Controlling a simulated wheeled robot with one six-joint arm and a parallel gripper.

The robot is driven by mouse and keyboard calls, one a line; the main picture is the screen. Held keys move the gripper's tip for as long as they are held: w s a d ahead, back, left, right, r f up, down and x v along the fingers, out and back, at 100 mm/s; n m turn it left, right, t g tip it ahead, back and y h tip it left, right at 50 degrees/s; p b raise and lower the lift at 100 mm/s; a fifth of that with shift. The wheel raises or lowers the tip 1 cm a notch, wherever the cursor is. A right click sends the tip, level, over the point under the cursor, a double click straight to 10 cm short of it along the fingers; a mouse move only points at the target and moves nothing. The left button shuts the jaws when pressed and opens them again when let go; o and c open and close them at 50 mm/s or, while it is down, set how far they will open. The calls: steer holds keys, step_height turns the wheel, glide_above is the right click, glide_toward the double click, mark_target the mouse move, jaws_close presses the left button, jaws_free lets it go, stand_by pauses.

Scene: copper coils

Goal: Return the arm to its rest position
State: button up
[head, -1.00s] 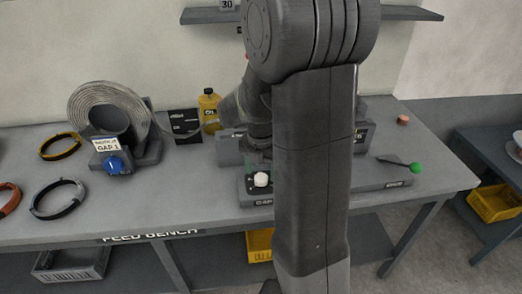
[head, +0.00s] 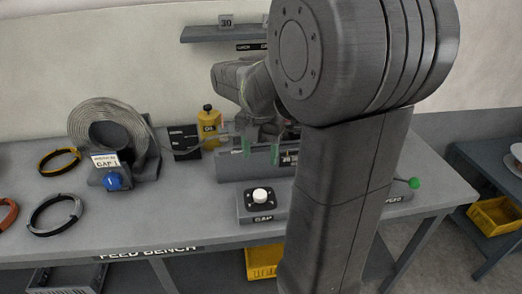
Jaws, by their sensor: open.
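My arm rises large through the right middle of the head view, and its forearm bends back to the left. My gripper (head: 262,147) hangs from the wrist above the bench, in front of the grey machine block (head: 232,167). Its fingers have green marks and stand apart. I see nothing held between them, though the small size leaves some doubt. My upper arm hides part of the bench and machine to the right.
A green-tipped lever (head: 414,183) stands right. A shelf (head: 205,34) hangs above.

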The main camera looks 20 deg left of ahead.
mark_target(260, 193)
steer(key=shift+f, duration=0.15)
step_height(260, 193, down, 14)
steer(key=shift+r, duration=0.2)
stand_by(0.4)
steer(key=shift+r, duration=0.1)
steer(key=shift+f, duration=0.25)
steer(key=shift+r+m, duration=0.1)
steer(key=shift+m, duration=0.5)
steer(key=m, duration=0.4)
steer(key=shift+m, duration=0.3)
steer(key=m, duration=1)
steer(key=shift+m+p, duration=0.4)
steer(key=m, duration=0.5)
steer(key=shift+p, duration=0.3)
stand_by(0.5)
